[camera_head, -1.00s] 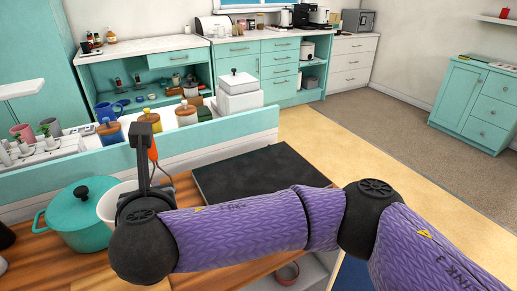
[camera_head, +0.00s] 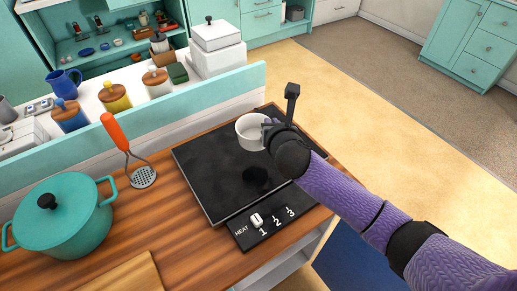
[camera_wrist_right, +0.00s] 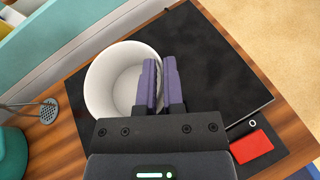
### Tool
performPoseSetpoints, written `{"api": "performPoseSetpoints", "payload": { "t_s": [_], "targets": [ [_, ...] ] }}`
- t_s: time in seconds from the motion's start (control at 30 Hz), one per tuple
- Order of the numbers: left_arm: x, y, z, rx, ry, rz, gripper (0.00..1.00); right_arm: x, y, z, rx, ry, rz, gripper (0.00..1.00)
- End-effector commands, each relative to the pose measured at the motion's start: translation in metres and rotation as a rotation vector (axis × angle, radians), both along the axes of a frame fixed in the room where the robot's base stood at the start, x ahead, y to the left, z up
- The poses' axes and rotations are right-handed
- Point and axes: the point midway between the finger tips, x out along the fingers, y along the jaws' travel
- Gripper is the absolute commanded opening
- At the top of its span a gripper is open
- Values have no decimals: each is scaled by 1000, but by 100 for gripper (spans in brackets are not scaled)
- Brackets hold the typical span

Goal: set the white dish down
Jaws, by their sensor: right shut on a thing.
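The white dish (camera_head: 246,139) is a round, deep bowl, held roughly upright over the black hob plate (camera_head: 207,168). A dark shadow lies on the plate in front of it, so it looks to be above the surface; the gap is hard to judge. My right gripper (camera_head: 269,130) is shut on the dish's right rim. In the right wrist view, the fingers (camera_wrist_right: 160,86) pinch the rim of the dish (camera_wrist_right: 103,84), whose inside looks empty. My left gripper is not in view.
A teal lidded pot (camera_head: 62,213) and an orange-handled masher (camera_head: 116,134) are on the wooden counter to the left. A heat panel (camera_head: 275,226) borders the plate's front. A teal ledge (camera_head: 160,121) runs behind. Most of the plate is bare.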

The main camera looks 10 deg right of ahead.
Motion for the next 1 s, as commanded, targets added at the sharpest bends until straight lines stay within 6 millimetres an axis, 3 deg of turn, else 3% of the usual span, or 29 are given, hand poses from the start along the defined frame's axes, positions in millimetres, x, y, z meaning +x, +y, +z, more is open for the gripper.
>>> {"api": "performPoseSetpoints", "payload": {
  "t_s": [0.03,0.3,0.67,0.7,0.83,1.0],
  "targets": [
    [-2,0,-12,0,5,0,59,0,1,-20,3,5,1,0],
    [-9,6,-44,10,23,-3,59,0,1,-77,1,6,0,0],
    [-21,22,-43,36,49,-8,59,0,1,-79,0,1,1,0],
    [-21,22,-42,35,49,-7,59,0,1,-78,1,2,1,18],
    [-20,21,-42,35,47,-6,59,0,1,-78,1,2,1,45],
    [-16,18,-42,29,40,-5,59,0,1,-78,1,2,1,45]
  ]
}}
